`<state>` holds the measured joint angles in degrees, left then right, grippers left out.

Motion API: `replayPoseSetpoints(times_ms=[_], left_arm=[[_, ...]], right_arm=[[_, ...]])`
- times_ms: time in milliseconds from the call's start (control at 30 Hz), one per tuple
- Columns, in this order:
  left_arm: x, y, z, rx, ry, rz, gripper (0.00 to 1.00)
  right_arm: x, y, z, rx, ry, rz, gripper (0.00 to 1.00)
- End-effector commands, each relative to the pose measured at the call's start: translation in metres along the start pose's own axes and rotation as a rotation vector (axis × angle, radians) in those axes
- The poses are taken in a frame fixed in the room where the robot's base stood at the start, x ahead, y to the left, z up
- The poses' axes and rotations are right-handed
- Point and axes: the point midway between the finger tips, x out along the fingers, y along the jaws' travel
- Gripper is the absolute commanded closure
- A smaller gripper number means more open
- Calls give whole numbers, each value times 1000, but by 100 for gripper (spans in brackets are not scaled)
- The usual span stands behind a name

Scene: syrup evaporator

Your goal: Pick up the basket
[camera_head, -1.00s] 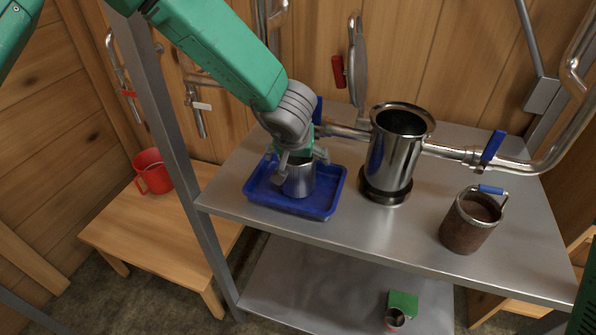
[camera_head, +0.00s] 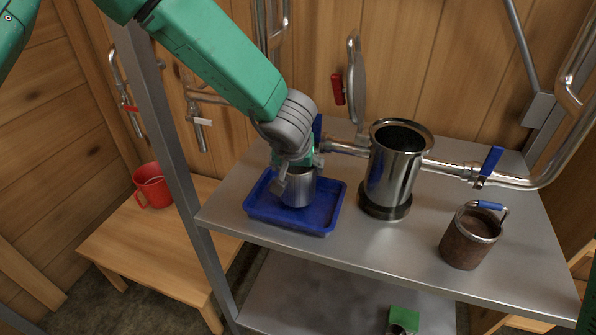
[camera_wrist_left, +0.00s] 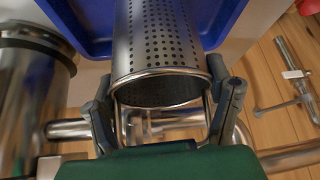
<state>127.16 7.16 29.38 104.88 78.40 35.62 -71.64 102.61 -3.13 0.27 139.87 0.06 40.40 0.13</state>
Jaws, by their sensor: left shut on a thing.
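The basket (camera_head: 297,190) is a small silver metal cylinder, standing in the blue tray (camera_head: 322,222) on the metal table. In the left wrist view the basket (camera_wrist_left: 160,45) shows a perforated wall and a shiny wire rim facing me. My left gripper (camera_head: 298,178) is over the basket from above, its fingers at the rim. In the left wrist view the fingers of my left gripper (camera_wrist_left: 163,105) lie on either side of the rim, shut on the basket. The basket's base looks to be in or just above the tray; I cannot tell which. My right gripper is not in view.
A tall steel cylinder (camera_head: 393,172) on a dark base stands right of the tray, joined to pipes with blue handles. A brown bucket (camera_head: 467,242) stands at the table's right. A red mug (camera_head: 152,186) sits on the wooden bench (camera_head: 160,245). A metal post (camera_head: 165,130) rises left of the table.

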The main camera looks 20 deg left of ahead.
Motion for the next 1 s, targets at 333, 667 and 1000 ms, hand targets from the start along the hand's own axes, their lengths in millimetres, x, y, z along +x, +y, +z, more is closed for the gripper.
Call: replayPoseSetpoints(times_ms=[333,667,1000], left_arm=[[-1,0,21,7,166,-1,60],[-50,0,14,3,287,2,60],[-100,0,70,9,277,1,60]], right_arm=[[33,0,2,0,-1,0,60],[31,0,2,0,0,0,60],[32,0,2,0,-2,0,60]])
